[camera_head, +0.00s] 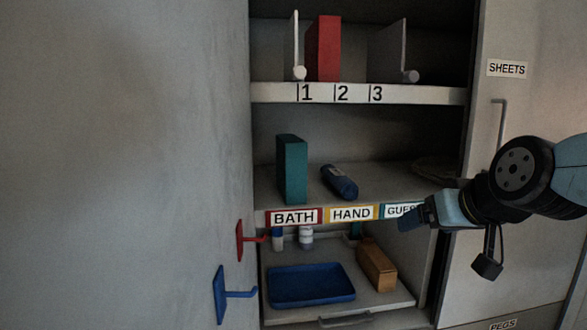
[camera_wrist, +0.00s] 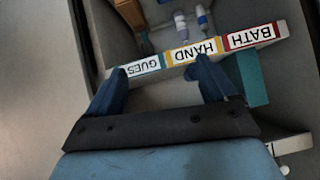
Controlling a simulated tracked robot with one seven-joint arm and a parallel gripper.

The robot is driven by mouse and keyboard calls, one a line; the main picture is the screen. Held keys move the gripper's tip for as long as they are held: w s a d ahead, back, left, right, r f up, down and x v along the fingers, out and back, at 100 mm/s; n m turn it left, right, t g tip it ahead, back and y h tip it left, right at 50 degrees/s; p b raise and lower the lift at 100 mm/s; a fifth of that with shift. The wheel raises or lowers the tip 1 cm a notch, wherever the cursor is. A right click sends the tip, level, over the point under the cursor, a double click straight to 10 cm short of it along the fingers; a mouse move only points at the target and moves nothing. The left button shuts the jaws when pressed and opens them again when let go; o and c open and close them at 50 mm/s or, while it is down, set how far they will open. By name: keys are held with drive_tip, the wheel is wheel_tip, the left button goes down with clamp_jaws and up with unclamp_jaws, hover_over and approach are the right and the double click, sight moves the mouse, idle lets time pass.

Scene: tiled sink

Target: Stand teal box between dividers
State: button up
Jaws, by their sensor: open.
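The teal box (camera_head: 291,170) stands upright on the middle shelf, above the BATH label. It also shows at the right of the wrist view (camera_wrist: 252,80), outside my fingers. Two thin dividers stand on the top shelf: a pale one (camera_head: 295,42) at left and a grey one (camera_head: 386,52) at right. A red box (camera_head: 324,48) stands between them, close to the left divider, with a gap to its right. My gripper (camera_head: 411,219) is open and empty in front of the GUEST end of the middle shelf, right of the teal box and apart from it.
A dark blue cylinder (camera_head: 339,182) lies right of the teal box. Below are a blue tray (camera_head: 310,302), a wooden block (camera_head: 377,266) and small bottles (camera_head: 306,237). Red (camera_head: 240,240) and blue (camera_head: 220,295) hooks stick out at left. The top shelf edge (camera_head: 430,95) carries numbers 1 to 3.

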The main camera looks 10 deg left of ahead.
drive_tip(key=w+a+r+n+t+y, duration=0.1)
drive_tip(key=w+a+r+t+y, duration=0.15)
drive_tip(key=a, duration=0.45)
drive_tip(key=w+a+r+n+t+y, duration=0.1)
drive_tip(key=w+a+r, duration=0.15)
drive_tip(key=a, duration=0.45)
drive_tip(key=t, duration=0.3)
approach(294, 165)
drive_tip(key=w, duration=0.1)
drive_tip(key=x, duration=0.8)
drive_tip(key=shift+w+a, duration=0.15)
drive_tip(key=shift+a, duration=0.15)
drive_tip(key=shift+d+x, duration=0.2)
drive_tip(key=shift+x, duration=1.2)
drive_tip(key=shift+d+x, duration=0.15)
drive_tip(key=shift+x, duration=1.25)
drive_tip(key=shift+w+f, duration=0.2)
drive_tip(key=c, duration=1.4)
drive_tip(key=shift+c, duration=0.2)
drive_tip(key=shift+d+r+m, duration=0.1)
drive_tip(key=shift+r+m, duration=0.1)
drive_tip(key=shift+m, duration=0.1)
